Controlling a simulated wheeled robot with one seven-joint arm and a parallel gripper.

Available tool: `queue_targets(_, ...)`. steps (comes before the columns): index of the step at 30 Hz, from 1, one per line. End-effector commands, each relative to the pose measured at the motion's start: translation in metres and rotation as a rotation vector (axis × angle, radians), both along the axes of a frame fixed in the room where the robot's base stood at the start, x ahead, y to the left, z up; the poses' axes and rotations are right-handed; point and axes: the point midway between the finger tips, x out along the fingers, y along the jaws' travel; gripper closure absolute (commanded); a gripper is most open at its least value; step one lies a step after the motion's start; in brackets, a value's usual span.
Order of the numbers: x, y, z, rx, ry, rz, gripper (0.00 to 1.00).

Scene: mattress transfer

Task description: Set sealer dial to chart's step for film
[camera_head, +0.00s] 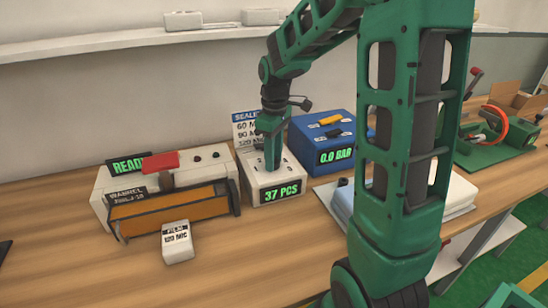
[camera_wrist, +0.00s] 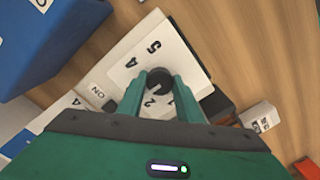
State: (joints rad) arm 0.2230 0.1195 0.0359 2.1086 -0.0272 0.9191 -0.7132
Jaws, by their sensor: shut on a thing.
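My gripper (camera_head: 272,160) points down onto the top of the white box with the green "37 PCS" display (camera_head: 282,192). In the wrist view, my gripper (camera_wrist: 159,84) is shut on a dark round dial (camera_wrist: 158,79), one finger on each side. Numbers including 5, 4 and 2 ring it; its pointer setting is unclear. The white sealer (camera_head: 118,210) with "READY" display and orange front stands left of that box. A white film pack (camera_head: 177,242) reads "FILM 120 MIC". The chart (camera_head: 244,126) lists 60, 90 and 120; its steps are hidden behind my arm.
A blue box (camera_head: 322,142) reading "0.0 BAR" stands close on the right. A pale stack (camera_head: 343,204) lies right of the boxes, partly behind my arm. A shelf (camera_head: 130,42) runs along the wall.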

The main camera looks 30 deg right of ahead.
Motion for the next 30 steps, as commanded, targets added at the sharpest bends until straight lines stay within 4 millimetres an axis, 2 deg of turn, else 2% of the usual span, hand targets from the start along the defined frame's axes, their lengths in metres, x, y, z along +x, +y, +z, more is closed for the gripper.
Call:
queue_targets(13, 0.004, 0.002, 0.002, 0.001, -0.011, 0.008, 0.9)
queue_targets(14, 0.004, 0.002, 0.002, 0.001, -0.011, 0.008, 0.61)
queue_targets(15, 0.004, 0.002, 0.002, 0.001, -0.01, 0.007, 0.51)
queue_targets(16, 0.003, 0.002, 0.002, 0.001, -0.009, 0.007, 0.49)
queue_targets(25, 0.001, 0.001, 0.002, 0.0, -0.005, 0.003, 0.49)
queue_targets(30, 0.002, 0.0, 0.017, 0.0, -0.006, 0.003, 0.49)
